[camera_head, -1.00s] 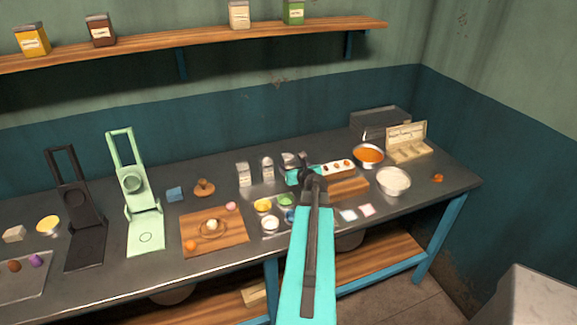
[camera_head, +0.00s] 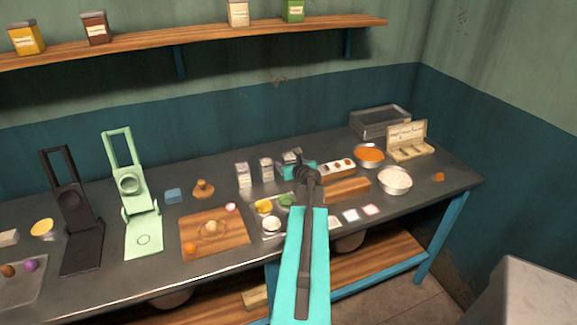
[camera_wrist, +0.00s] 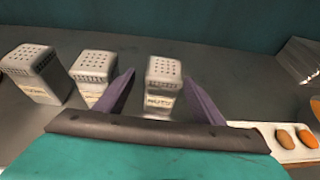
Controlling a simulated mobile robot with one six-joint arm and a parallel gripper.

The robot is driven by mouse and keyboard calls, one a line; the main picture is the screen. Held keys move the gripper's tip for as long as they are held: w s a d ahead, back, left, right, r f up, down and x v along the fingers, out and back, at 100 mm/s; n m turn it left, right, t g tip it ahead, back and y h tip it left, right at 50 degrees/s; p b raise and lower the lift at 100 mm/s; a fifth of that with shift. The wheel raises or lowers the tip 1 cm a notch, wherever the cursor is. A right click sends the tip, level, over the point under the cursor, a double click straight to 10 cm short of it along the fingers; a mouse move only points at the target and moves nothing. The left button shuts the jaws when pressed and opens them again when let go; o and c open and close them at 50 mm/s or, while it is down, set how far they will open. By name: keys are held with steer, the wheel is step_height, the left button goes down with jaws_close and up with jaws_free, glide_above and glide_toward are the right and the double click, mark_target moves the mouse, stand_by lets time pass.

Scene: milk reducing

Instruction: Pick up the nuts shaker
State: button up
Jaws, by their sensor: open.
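The nuts shaker (camera_wrist: 163,84) is a grey metal box with a perforated top and a label reading NUTS. In the wrist view it stands upright between the two purple fingers of my gripper (camera_wrist: 159,92), which is open. I cannot tell whether either finger touches it. In the head view the shaker (camera_head: 290,157) is partly hidden behind my gripper (camera_head: 297,166), at the right end of a row of shakers.
Two similar shakers stand left of it, the middle one (camera_wrist: 92,74) close to the left finger and another (camera_wrist: 36,72) farther left. A white tray with round items (camera_head: 338,169) lies just right. A wooden shelf (camera_head: 200,46) hangs above the counter.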

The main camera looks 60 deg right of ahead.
steer(key=shift+d, duration=0.1)
steer(key=shift+s, duration=0.1)
steer(key=c, duration=1.2)
steer(key=shift+r, duration=0.1)
steer(key=shift+r, duration=4.9)
